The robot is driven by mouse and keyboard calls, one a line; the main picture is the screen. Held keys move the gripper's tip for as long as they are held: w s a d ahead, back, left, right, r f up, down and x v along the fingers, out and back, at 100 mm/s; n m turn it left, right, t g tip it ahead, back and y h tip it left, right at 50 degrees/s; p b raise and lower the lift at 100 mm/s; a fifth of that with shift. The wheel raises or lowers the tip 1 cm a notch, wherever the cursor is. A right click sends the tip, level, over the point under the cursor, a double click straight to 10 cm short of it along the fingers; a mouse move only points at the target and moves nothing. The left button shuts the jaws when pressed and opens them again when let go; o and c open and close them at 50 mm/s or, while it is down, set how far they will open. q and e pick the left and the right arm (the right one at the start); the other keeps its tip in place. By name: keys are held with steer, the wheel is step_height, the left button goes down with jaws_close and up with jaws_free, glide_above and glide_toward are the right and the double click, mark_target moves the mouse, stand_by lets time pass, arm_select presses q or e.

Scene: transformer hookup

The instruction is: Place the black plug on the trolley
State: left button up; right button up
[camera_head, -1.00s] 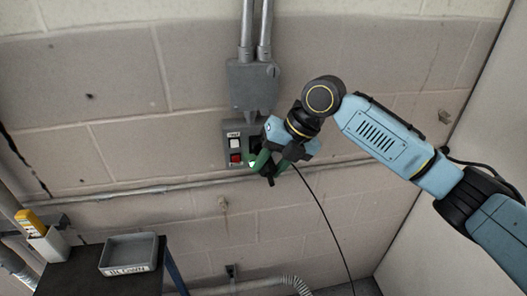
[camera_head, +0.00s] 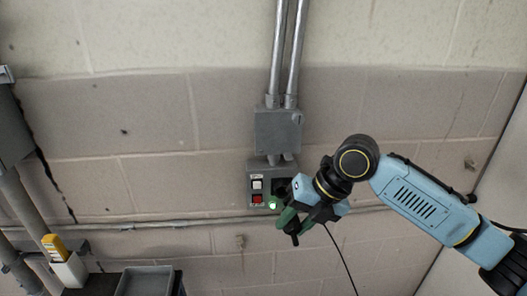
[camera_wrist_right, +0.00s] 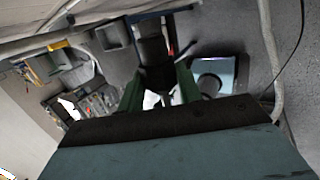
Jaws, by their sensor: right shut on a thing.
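My right gripper (camera_head: 291,219), with green fingers, is shut on the black plug (camera_head: 295,237) in front of the wall, just below and right of the switch box. The plug also shows between the green fingers in the right wrist view (camera_wrist_right: 155,62). A thin black cable hangs to the lower right beside the gripper. The dark top of the trolley (camera_head: 74,292) shows only as a strip at the lower left of the head view, far from the gripper. My left gripper is not in view.
A grey switch box (camera_head: 254,171) with a white and a red button is on the wall under a conduit box (camera_head: 277,130). A grey tray (camera_head: 146,283) and a holder (camera_head: 68,272) with a yellow device are at the lower left.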

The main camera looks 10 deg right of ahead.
mark_target(294, 244)
steer(key=m, duration=0.1)
steer(key=s+f+m+t, duration=0.1)
steer(key=f+m+b, duration=0.1)
steer(key=shift+s+a+t+h, duration=0.15)
steer(key=shift+a+t+h, duration=0.1)
steer(key=shift+t+h, duration=0.05)
steer(key=m, duration=0.1)
steer(key=f+m+t+h+b, duration=0.1)
steer(key=m, duration=0.1)
steer(key=s+f+m, duration=0.1)
steer(key=m, duration=0.1)
steer(key=shift+t+h, duration=0.4)
steer(key=s+d+f+m+g+h+b, duration=0.1)
steer(key=d+f+m+g+h+b, duration=0.1)
steer(key=m, duration=1.1)
steer(key=s+d+f+m+g+h+b, duration=0.1)
steer(key=d+f+m+g+h+b, duration=0.2)
steer(key=m, duration=1.1)
steer(key=d+g+h, duration=0.1)
steer(key=d+h, duration=0.2)
steer(key=d, duration=0.1)
steer(key=shift+s+d+f+h+b, duration=0.15)
steer(key=shift+d+f+h+b, duration=0.15)
steer(key=shift+d+h+b, duration=0.1)
steer(key=shift+a, duration=0.1)
